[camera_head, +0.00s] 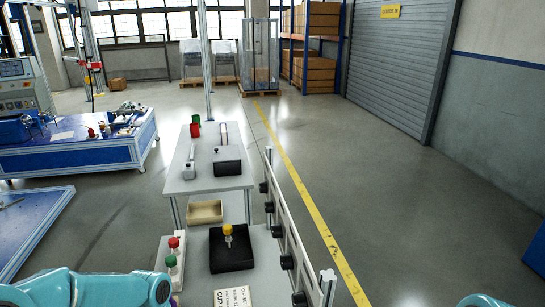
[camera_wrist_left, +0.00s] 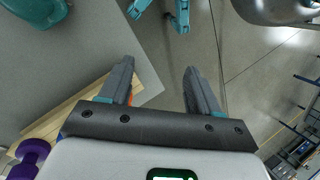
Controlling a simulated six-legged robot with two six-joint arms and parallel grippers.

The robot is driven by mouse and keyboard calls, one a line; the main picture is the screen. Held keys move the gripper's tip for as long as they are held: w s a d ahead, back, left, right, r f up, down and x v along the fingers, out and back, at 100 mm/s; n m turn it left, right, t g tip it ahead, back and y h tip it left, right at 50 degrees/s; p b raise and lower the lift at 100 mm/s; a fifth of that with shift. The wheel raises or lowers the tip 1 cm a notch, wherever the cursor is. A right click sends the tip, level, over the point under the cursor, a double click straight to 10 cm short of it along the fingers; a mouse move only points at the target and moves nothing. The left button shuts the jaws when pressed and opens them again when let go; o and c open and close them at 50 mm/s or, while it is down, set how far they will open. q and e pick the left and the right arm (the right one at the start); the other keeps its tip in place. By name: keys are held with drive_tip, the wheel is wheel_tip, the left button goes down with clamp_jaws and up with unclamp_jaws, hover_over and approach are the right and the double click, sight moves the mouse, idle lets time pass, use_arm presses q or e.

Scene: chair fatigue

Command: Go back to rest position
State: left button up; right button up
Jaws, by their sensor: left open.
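My left gripper (camera_wrist_left: 158,76) shows in the left wrist view with its two dark fingers spread apart and nothing between them. Grey floor and the corner of a grey surface lie behind the fingers. In the head view, teal links of my left arm cross the bottom left, and its gripper is out of the picture. Only a small teal piece of my right arm shows at the bottom right edge; my right gripper is not seen.
A black block (camera_head: 231,258) with a yellow-topped piece (camera_head: 228,231) stands on the near bench. Red and green knobs (camera_head: 172,252) stand to its left. A rail with black knobs (camera_head: 291,230) runs along the bench's right side. Open floor (camera_head: 420,215) lies right.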

use_arm(q)
drive_tip(key=s+d+f+m+h+p, duration=0.1)
drive_tip(key=s+d+f+m+h, duration=0.45)
drive_tip(key=s+d+f, duration=0.75)
drive_tip(key=w+f+m+t, duration=0.1)
drive_tip(key=m, duration=0.1)
drive_tip(key=w+a+f+m+t+y, duration=0.1)
drive_tip(key=m+t, duration=0.1)
drive_tip(key=w+f+m+t+y, duration=0.1)
drive_tip(key=f+m+t, duration=0.1)
drive_tip(key=shift+w+a, duration=0.35)
drive_tip(key=shift+w, duration=0.05)
idle(1.7)
